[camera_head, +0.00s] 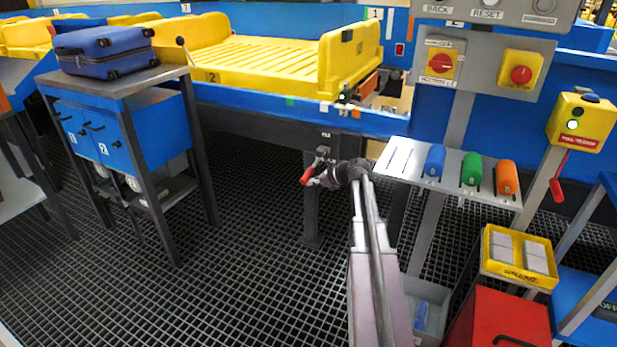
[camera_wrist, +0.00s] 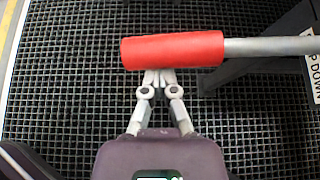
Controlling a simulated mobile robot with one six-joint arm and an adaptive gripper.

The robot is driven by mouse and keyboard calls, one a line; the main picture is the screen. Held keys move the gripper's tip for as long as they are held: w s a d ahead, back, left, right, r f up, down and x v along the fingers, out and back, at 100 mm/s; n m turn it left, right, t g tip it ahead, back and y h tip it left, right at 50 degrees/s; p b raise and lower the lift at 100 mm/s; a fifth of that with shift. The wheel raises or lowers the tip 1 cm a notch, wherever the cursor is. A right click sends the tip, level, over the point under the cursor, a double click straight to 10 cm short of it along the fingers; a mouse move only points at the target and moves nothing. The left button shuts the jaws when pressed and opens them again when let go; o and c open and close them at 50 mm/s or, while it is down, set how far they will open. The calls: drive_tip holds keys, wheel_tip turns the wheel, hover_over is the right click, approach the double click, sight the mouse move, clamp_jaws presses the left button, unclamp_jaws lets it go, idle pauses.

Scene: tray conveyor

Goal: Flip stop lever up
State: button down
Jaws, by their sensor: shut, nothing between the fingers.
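The stop lever has a red cylindrical grip (camera_head: 307,176) on a grey rod. It hangs down and to the left from its mount on the dark post below the conveyor. In the wrist view the red grip (camera_wrist: 172,50) lies across the upper middle, with its grey rod (camera_wrist: 265,46) running right. My gripper (camera_head: 313,182) is right beside the grip in the head view. In the wrist view my gripper (camera_wrist: 158,76) is shut and empty, its fingertips at the grip's lower edge. I cannot tell whether they touch it.
A label plate (camera_wrist: 313,75) with "DOWN" is at the right edge of the wrist view. A side shelf (camera_head: 405,165) with blue, green and orange cylinders stands right of my arm. A cart (camera_head: 105,75) with a blue suitcase stands left. Grating floor between is clear.

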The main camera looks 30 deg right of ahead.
drive_tip(key=s+a+f+n+g+h+p, duration=0.2)
drive_tip(key=s+a+n+g, duration=0.3)
drive_tip(key=s+a+n, duration=0.6)
drive_tip(key=s+a+f+n+g+h+p, duration=0.2)
drive_tip(key=s+a+n+g+h, duration=0.2)
drive_tip(key=s+a+n, duration=0.8)
drive_tip(key=a+n, duration=0.4)
drive_tip(key=n, duration=0.1)
drive_tip(key=shift+s+a+f+g+h, duration=0.2)
drive_tip(key=shift+s+f+g+h, duration=0.1)
drive_tip(key=shift+g, duration=0.1)
drive_tip(key=shift+w, duration=0.1)
